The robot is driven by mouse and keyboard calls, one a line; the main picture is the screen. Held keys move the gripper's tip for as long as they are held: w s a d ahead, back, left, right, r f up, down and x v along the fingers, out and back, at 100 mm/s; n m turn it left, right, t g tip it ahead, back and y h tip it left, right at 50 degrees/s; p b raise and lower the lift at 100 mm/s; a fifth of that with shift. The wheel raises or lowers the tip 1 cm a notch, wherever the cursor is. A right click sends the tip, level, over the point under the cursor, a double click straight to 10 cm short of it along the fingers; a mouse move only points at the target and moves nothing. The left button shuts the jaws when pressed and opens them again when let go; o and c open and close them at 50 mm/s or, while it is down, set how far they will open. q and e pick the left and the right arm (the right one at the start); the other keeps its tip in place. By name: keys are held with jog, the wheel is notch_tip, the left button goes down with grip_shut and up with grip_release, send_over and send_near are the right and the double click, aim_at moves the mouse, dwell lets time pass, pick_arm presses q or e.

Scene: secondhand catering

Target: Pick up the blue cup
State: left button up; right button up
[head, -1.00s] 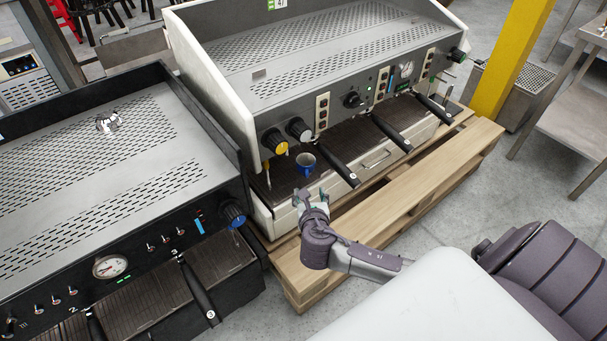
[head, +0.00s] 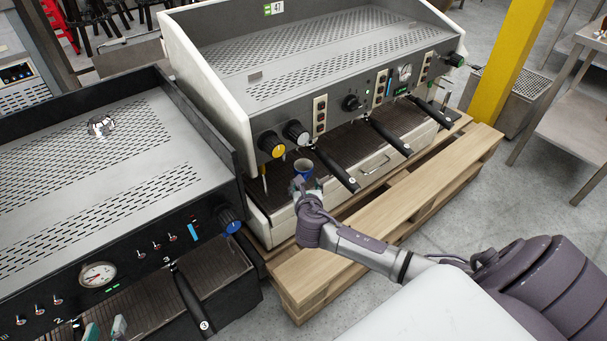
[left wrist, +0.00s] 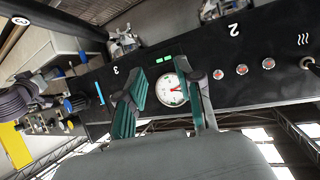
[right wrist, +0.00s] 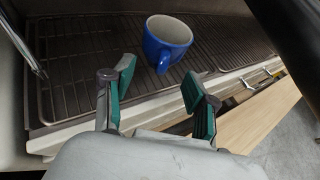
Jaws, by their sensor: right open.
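The blue cup (head: 304,170), pale inside, stands upright on the drip grate of the grey-and-white espresso machine, near its left end. In the right wrist view the cup (right wrist: 166,45) is just beyond the fingertips, its handle toward me. My right gripper (head: 307,186) is open and empty in front of the cup; the right wrist view shows its green-padded fingers (right wrist: 160,88) spread apart. My left gripper (head: 105,328) is at the bottom left, by the black machine's front. It is open and empty in the left wrist view (left wrist: 168,100), facing a gauge.
The grey-and-white machine (head: 330,62) stands on a wooden pallet (head: 390,220). A black portafilter handle (head: 338,170) juts out just right of the cup. A black espresso machine (head: 95,190) stands at the left. A yellow post (head: 510,65) and steel table (head: 570,125) are at the right.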

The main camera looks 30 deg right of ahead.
aim_at(304, 167)
jog(key=shift+b+x, duration=0.7)
jog(key=shift+x, duration=0.5)
jog(key=shift+b+x, duration=0.6)
jog(key=shift+x, duration=0.6)
grip_shut()
pick_arm(q)
notch_tip(304, 167, up, 11)
jog(key=w+d+t+h, duration=0.2)
jog(key=t, duration=0.5)
jog(key=shift+w+f, duration=0.15)
jog(key=shift+w, duration=0.05)
jog(key=shift+d, duration=0.1)
